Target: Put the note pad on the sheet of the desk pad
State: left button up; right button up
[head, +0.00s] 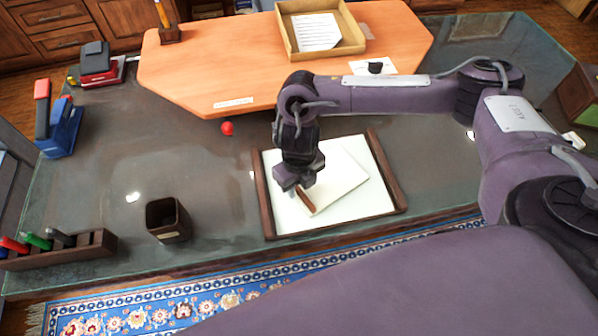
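The note pad (342,180) is a white pad with a reddish-brown strip along its lower left edge. It lies within the outline of the desk pad, turned at an angle to it. The desk pad has a white sheet (285,219) between two dark brown side rails (386,170). My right gripper (297,189) points down over the left part of the sheet, at the note pad's left corner. It hides that corner. I cannot tell whether its fingers grip the pad or whether the pad rests fully on the sheet. My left gripper is not in view.
The desk pad is on a glass desk top (110,160). A dark pen cup (168,219), a marker rack (60,250), a red ball (227,128) and staplers (62,128) stand to the left. An orange wooden board (215,70) with a tray (352,42) lies behind.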

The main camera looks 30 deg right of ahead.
notch_tip(320, 180, up, 12)
jog(key=p, duration=0.2)
jog(key=shift+f, duration=0.15)
jog(key=shift+s, duration=0.1)
dwell(0.4)
